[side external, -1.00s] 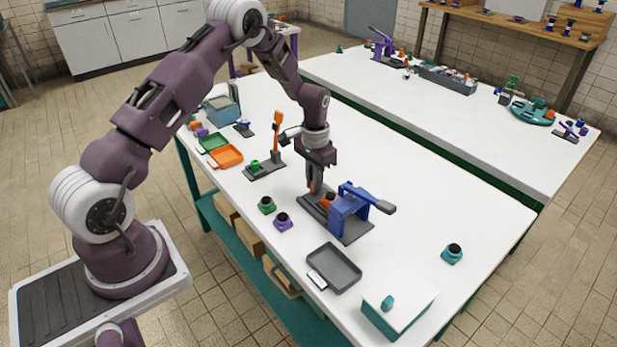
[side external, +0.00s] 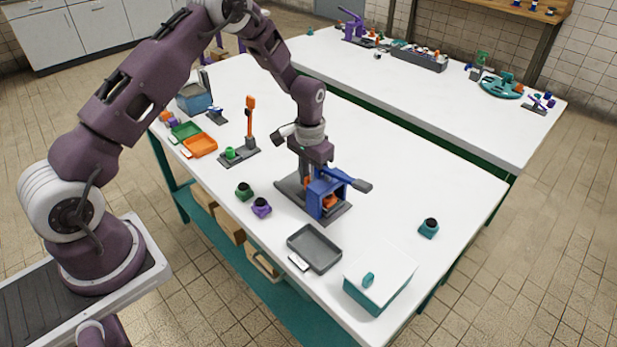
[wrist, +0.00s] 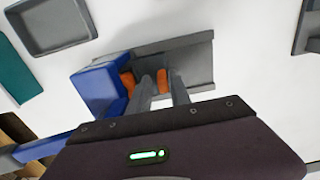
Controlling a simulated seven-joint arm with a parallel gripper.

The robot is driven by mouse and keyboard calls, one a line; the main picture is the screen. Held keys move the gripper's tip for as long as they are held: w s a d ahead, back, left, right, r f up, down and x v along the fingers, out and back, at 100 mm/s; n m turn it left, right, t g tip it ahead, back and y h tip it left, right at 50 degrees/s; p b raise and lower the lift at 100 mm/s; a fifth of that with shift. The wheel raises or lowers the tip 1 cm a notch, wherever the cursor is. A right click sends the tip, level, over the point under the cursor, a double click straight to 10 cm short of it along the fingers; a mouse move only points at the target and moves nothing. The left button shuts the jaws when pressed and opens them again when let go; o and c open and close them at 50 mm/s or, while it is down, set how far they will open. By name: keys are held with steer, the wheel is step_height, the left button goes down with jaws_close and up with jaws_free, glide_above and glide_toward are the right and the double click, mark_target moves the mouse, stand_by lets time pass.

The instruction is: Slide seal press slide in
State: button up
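The seal press has a blue frame (side external: 324,192) with a lever pointing right, on a grey base (side external: 290,184). Its orange slide (side external: 330,201) shows inside the frame, low down. In the wrist view, one orange part of the slide (wrist: 127,83) is at the blue frame's opening, and an orange upright piece (wrist: 163,81) stands between my fingertips. My gripper (wrist: 161,82) points down over the base, just left of the frame in the side view, and appears closed on that orange piece. The exact finger contact is small and partly hidden.
Green (side external: 244,190) and purple (side external: 262,207) pieces stand left of the press. A grey tray (side external: 315,247) and a teal box with a white lid (side external: 380,273) lie in front. A teal piece (side external: 429,227) stands to the right. The table behind the press is clear.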

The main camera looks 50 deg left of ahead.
steer(key=a, duration=1)
steer(key=shift+a, duration=0.1)
steer(key=s+d+r+t, duration=0.1)
steer(key=s+d+r, duration=0.15)
steer(key=r, duration=0.75)
steer(key=s+d+r+t, duration=0.1)
steer(key=s+d+r, duration=0.15)
steer(key=r, duration=0.75)
steer(key=s+d+r+t, duration=0.1)
steer(key=s+d+r, duration=0.5)
steer(key=s+r, duration=0.2)
steer(key=shift+s+d+r, duration=0.3)
steer(key=shift+r, duration=0.2)
